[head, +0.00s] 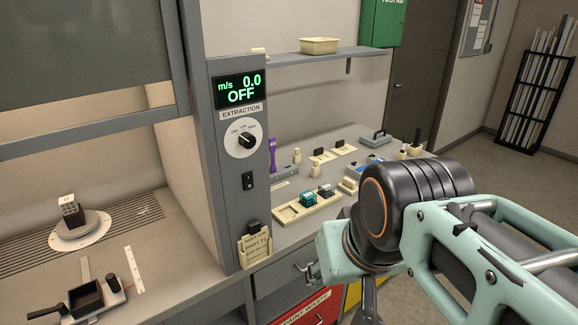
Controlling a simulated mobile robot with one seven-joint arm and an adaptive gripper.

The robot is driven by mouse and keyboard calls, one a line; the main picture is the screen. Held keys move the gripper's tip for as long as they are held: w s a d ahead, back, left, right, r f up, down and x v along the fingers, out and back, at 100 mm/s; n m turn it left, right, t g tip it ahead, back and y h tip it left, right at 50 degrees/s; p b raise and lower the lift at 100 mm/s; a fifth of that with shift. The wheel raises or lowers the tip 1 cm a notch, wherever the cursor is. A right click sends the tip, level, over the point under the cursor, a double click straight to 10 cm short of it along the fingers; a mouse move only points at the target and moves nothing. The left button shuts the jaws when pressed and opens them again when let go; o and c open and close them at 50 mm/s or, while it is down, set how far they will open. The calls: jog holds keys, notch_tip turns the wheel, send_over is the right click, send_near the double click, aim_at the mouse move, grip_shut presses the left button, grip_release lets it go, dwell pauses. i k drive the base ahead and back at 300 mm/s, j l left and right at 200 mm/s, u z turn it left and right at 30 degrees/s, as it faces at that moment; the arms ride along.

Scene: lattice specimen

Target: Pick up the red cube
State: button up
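I see no red cube in the head view. A teal block (308,199) and a grey block (326,190) sit in a cream tray (287,213) on the right-hand bench. A dark lattice cube (72,214) stands on a round white plate (82,236) inside the hood at left. My arm reaches in from the right, in front of the bench, and hides part of it.
The control column (237,180) reads 0.0 and OFF between hood and bench. A dark open box on a small base (87,297) lies at the lower left. Small tools and blocks crowd the bench. A red waste-labelled front (308,308) is below. A shelf (340,57) hangs above.

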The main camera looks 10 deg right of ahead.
aim_at(69, 205)
jog(key=z, duration=0.2)
jog(key=u, duration=1.6)
